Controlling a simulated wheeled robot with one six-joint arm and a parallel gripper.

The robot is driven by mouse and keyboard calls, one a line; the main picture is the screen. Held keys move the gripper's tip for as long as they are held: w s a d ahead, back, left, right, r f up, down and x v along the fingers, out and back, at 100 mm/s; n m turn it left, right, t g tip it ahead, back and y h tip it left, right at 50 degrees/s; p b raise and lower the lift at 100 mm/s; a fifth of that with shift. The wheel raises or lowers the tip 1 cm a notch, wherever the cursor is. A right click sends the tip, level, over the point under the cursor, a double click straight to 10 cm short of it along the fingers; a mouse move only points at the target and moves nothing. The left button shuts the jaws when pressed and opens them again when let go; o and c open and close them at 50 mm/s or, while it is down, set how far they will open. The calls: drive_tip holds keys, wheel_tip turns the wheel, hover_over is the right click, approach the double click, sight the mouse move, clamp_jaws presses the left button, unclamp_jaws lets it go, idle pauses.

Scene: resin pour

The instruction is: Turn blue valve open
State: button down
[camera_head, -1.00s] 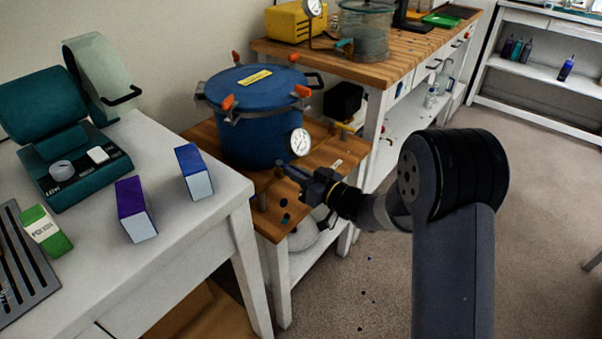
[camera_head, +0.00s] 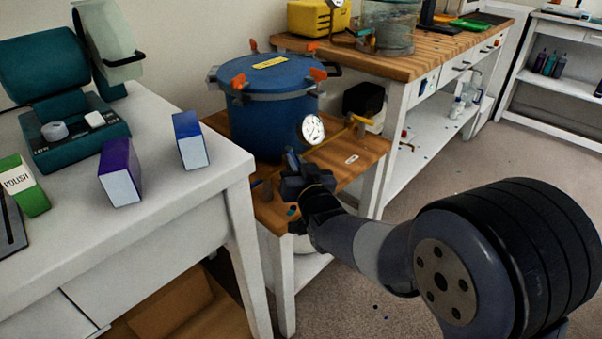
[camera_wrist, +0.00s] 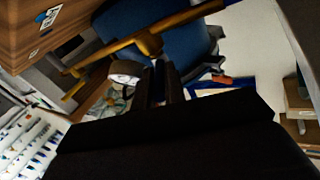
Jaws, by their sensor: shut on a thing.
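The gripper hides most of the valve, and I cannot read the lever's exact angle. In the wrist view, the two dark fingers (camera_wrist: 160,78) are close together below the yellow pipe (camera_wrist: 120,47).
A round gauge (camera_head: 312,129) stands just behind my gripper. A yellow valve (camera_head: 362,120) is farther right on the bench. A white table (camera_head: 215,185) with a purple box (camera_head: 120,172) and a blue box (camera_head: 190,140) stands close on the left. Carpet is clear at the right.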

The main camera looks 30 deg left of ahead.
drive_tip(key=shift+s+a+m+t+h+p, duration=0.25)
drive_tip(key=shift+a+m+t+h+p, duration=0.05)
drive_tip(key=shift+m+t+h, duration=0.5)
drive_tip(key=shift+s+a+m+t+h+p, duration=0.3)
drive_tip(key=shift+m+t+h, duration=0.35)
drive_tip(key=shift+h, duration=0.25)
drive_tip(key=shift+a+m+t+h, duration=0.1)
drive_tip(key=shift+m+t+h, duration=0.15)
drive_tip(key=shift+m+h, duration=0.15)
drive_tip(key=c, duration=1.5)
unclamp_jaws()
drive_tip(key=p+v, duration=0.2)
drive_tip(key=v, duration=0.8)
drive_tip(key=shift+s+d, duration=0.2)
drive_tip(key=shift+s, duration=0.1)
